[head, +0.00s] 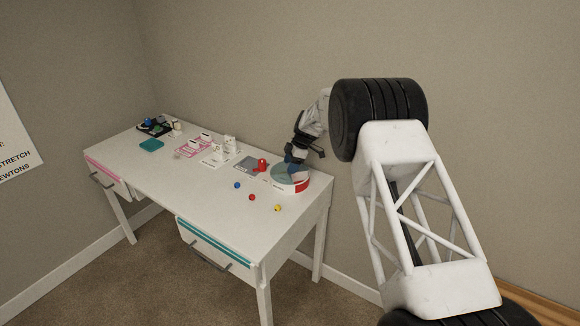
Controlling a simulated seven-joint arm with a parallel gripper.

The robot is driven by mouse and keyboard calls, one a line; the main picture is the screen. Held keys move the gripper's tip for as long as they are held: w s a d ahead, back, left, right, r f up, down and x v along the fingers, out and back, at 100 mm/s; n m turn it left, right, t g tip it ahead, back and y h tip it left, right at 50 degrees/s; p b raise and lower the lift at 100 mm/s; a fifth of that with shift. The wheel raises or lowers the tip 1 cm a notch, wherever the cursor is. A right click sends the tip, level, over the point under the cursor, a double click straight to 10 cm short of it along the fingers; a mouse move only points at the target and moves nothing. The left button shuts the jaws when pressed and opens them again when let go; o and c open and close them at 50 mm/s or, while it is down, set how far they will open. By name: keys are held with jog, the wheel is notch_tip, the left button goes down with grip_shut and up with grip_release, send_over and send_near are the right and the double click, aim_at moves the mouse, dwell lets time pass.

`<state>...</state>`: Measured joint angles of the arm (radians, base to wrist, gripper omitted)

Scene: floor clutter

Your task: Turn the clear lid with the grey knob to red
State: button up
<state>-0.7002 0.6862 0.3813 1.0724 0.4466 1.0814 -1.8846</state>
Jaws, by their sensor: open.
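A low round white container (304,187) stands near the right end of the white desk. Its round top shows a teal-grey area, a red section at the right and some blue near my gripper. The clear lid (281,176) seems to lie over these colours, but it is too small to make out its edge or opening. The grey knob cannot be made out; my gripper probably hides it. My gripper (293,163) is open and points down at the lid's far side, just above or at it. Whether it touches cannot be told.
A grey panel with a red piece (262,165) stands just left of the container. Blue (237,185), red (252,197) and yellow (278,208) balls lie in front. White and pink stands (193,147), a teal block (151,145) and a dark tray (154,127) sit farther left.

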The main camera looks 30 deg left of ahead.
jog(key=v, duration=0.7)
dwell(0.6)
